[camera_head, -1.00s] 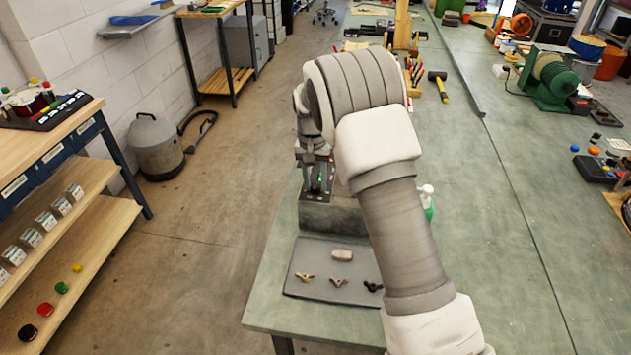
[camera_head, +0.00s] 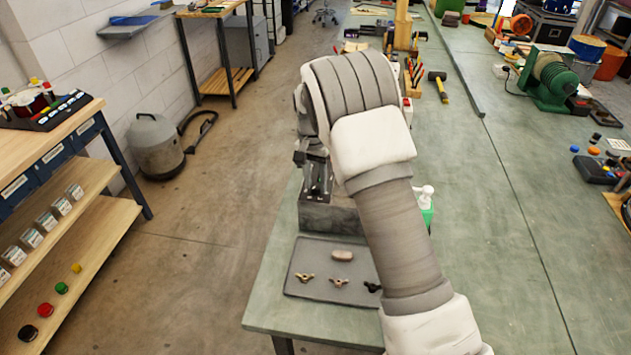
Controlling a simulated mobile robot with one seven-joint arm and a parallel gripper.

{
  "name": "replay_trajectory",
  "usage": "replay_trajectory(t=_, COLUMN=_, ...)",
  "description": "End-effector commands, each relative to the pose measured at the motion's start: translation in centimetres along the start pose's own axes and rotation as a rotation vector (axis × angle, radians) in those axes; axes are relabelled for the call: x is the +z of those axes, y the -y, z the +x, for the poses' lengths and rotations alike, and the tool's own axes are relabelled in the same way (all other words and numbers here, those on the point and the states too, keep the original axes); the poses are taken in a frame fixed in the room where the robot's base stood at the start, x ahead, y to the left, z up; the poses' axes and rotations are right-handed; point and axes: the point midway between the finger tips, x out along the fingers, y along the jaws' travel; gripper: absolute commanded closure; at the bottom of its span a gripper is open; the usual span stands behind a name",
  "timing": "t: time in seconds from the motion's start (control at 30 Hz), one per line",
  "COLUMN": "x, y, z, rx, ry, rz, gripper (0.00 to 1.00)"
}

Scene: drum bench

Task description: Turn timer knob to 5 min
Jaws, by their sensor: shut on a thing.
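My gripper (camera_head: 316,180) points down at the top of a grey box (camera_head: 330,217) near the left edge of the green bench (camera_head: 275,285). The box is the likely timer unit. My arm and wrist cover its right and back parts. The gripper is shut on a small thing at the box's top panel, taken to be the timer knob. The knob itself, its pointer and any minute marks are hidden or too small to read.
A grey mat (camera_head: 300,291) with an eraser-like block (camera_head: 342,255) and several wing nuts lies in front of the box. A green-and-white bottle (camera_head: 426,205) stands right of my arm.

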Motion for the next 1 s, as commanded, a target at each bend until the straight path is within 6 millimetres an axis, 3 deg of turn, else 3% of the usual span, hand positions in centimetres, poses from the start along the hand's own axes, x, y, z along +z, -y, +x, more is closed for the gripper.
replay_trajectory(t=0.03, x=-0.1, y=0.0, z=-0.1, rx=-0.001, ry=-0.003, rz=0.0, gripper=0.58)
replay_trajectory(t=0.2, x=-0.1, y=0.0, z=-0.1, rx=-0.001, ry=-0.002, rz=-0.001, gripper=0.32)
replay_trajectory(t=0.57, x=-0.1, y=0.0, z=-0.6, rx=-0.002, ry=-0.002, rz=-0.001, gripper=0.32)
replay_trajectory(t=0.77, x=-0.1, y=0.1, z=-4.0, rx=-0.004, ry=-0.004, rz=-0.001, gripper=0.32)
replay_trajectory(t=1.0, x=-0.1, y=0.1, z=-10.0, rx=-0.005, ry=-0.006, rz=-0.002, gripper=0.32)
